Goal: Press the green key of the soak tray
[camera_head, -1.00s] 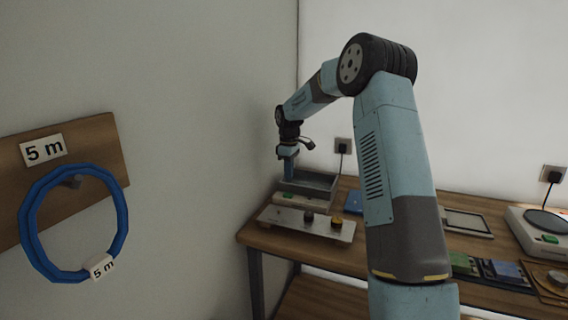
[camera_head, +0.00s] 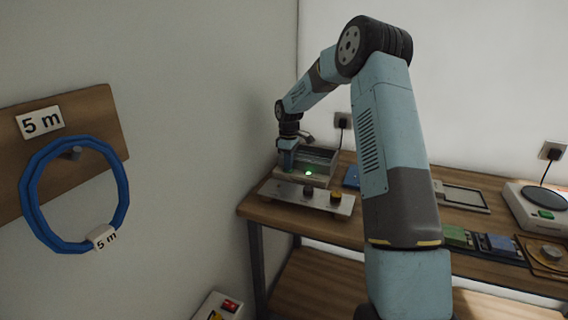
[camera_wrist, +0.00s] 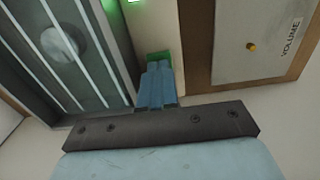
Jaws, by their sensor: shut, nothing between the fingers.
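The soak tray (camera_head: 318,158) stands at the far left of the bench, with a green lamp (camera_head: 309,173) glowing on its front. In the wrist view its slatted basin (camera_wrist: 70,50) fills the upper left, and the lit lamp (camera_wrist: 134,1) shows at the top edge. The green key (camera_wrist: 157,56) is on the pale front strip, partly hidden by my fingertips. My gripper (camera_wrist: 158,68) is shut and empty, with its tips at the key and seemingly touching it. In the head view my gripper (camera_head: 287,168) is down at the tray's left front.
A metal panel with knobs (camera_head: 290,192) lies just in front of the tray; its VOLUME end (camera_wrist: 270,35) shows in the wrist view. A blue hose ring (camera_head: 38,223) hangs on the left wall. A scale-like device (camera_head: 530,205) stands at the right.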

